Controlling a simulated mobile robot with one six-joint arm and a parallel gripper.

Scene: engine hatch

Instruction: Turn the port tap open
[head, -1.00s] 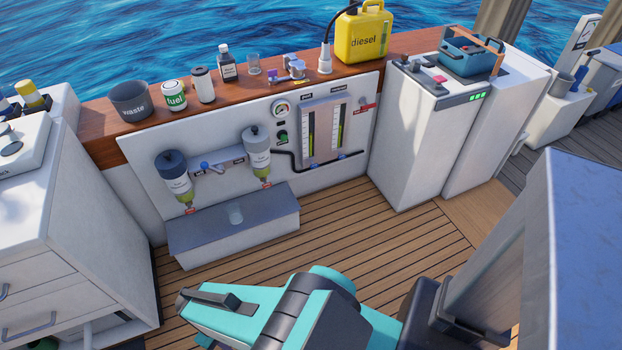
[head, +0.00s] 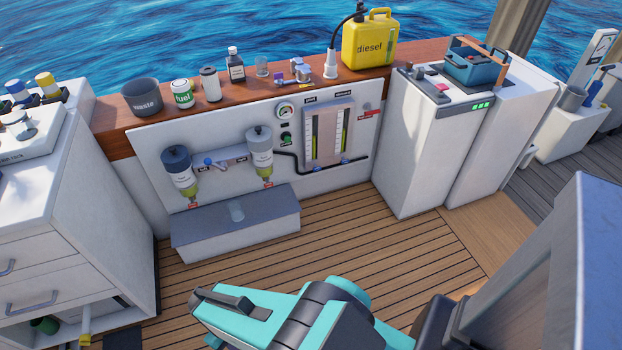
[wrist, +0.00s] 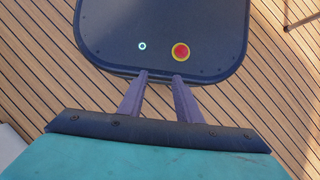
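The wall panel (head: 215,212) stands beyond my arm in the head view. It carries two upright sight gauges, the left one under a small label that seems to read "port". A small blue tap (head: 317,168), which I take for the port tap, sits at the foot of the left gauge. A similar blue tap (head: 345,161) sits under the right gauge. Both are too small to tell how their handles stand. My gripper (wrist: 161,76) is open and empty in the wrist view, pointing down over the deck side, far from the taps.
A grey-topped box (head: 240,240) stands below the two filters (head: 180,174). A white cabinet (head: 415,160) stands right of the panel, drawers (head: 55,255) at left. The ledge above holds a diesel can (head: 368,42) and a waste pot (head: 142,98). The planked deck (head: 335,225) is clear.

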